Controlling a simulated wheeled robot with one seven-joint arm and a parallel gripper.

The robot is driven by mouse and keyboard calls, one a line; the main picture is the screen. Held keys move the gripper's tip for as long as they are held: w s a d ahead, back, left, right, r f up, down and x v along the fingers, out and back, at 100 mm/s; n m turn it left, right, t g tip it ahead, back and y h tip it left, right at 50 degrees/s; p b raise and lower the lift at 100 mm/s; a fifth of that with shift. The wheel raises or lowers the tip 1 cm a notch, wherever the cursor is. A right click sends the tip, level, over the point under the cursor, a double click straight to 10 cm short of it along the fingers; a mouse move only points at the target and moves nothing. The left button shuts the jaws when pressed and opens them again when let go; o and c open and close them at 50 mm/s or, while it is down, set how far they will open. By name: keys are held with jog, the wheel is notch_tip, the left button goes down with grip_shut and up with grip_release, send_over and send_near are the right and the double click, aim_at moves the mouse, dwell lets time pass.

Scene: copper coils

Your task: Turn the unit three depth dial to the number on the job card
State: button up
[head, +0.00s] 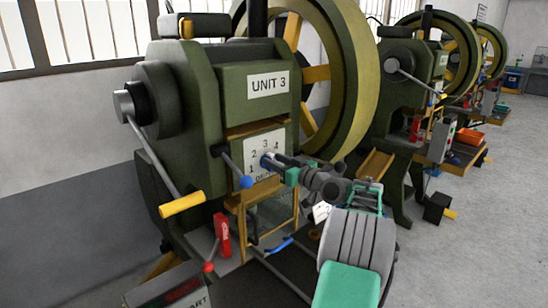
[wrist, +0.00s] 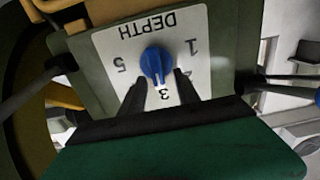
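The unit three machine (head: 232,98) is green with a "UNIT 3" label. Its white depth plate (head: 253,147) carries numbers and also shows upside down in the wrist view (wrist: 112,60). The blue depth dial (wrist: 155,62) is on this plate; in the head view the dial (head: 267,161) is partly covered by my gripper. The dial's pale mark lies toward the 3. My gripper (wrist: 161,78) is open, its two dark fingers one on each side of the dial's lower edge in the wrist view, with a gap at the right finger. I cannot make out a job card's number.
A blue-ball lever (head: 246,182) sticks out just left of the dial. A yellow-handled crank (head: 181,204) is further left, and a red-ball lever (head: 209,267) is below. A second green press (head: 405,100) stands behind right. Grey floor (head: 470,240) is free at the right.

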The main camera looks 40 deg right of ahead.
jog(key=shift+w, duration=0.6)
jog(key=shift+d, duration=0.1)
jog(key=shift+c, duration=0.5)
grip_shut()
jog(key=shift+d, duration=0.15)
jog(key=shift+f+b, duration=0.15)
jog(key=shift+b, duration=0.45)
